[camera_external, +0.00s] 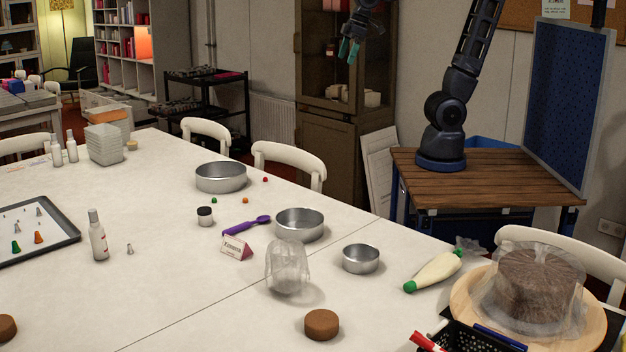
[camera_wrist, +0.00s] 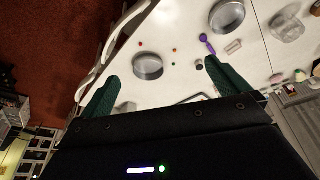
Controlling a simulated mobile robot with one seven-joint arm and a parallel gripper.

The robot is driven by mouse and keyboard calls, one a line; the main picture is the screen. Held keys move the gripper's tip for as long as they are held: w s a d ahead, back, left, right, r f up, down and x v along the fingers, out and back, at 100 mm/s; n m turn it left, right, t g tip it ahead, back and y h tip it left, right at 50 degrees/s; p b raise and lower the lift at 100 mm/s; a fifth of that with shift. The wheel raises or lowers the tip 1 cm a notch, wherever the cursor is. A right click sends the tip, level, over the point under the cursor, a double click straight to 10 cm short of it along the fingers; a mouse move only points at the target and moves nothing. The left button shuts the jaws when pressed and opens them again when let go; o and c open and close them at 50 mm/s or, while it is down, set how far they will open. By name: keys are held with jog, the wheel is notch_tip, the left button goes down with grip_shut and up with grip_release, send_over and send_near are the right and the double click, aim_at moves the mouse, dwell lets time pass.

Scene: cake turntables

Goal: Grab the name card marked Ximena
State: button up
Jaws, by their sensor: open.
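The name card (camera_external: 236,247) is a small folded tent card with a pink-red edge, standing on the white table; its printed name looks like Ximena. It also shows in the wrist view as a small pale shape (camera_wrist: 233,47) beside the purple scoop. My gripper (camera_external: 349,50) is high above the far side of the table, well away from the card, with its green fingers apart and nothing between them. In the wrist view the two green fingertips (camera_wrist: 160,72) are spread wide.
A purple scoop (camera_external: 246,225) and a round tin (camera_external: 299,225) lie just behind the card. A plastic-wrapped item (camera_external: 287,268) stands to its right. A dark-lidded jar (camera_external: 205,216) and a white bottle (camera_external: 98,238) stand to the left. The table in front of the card is clear.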

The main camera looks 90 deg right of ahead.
jog(key=w+a+f+n+g, duration=0.1)
jog(key=w+a, duration=0.4)
jog(key=w, duration=0.3)
jog(key=w+a+f+n, duration=0.1)
jog(key=w+a+n, duration=0.1)
jog(key=w+a, duration=0.45)
jog(key=n+g, duration=0.3)
jog(key=n, duration=0.2)
send_over(237, 243)
jog(key=d, duration=0.1)
notch_tip(237, 243, down, 35)
jog(key=shift+w+r, duration=0.1)
jog(key=shift+w, duration=0.05)
jog(key=shift+a+f, duration=0.2)
jog(key=shift+f, duration=0.35)
notch_tip(237, 243, down, 5)
jog(key=shift+d+f, duration=0.2)
jog(key=shift+f, duration=0.7)
jog(key=shift+d+f, duration=0.15)
jog(key=shift+f, duration=0.7)
jog(key=shift+d+f, duration=0.2)
jog(key=shift+f, duration=0.7)
jog(key=c, duration=1)
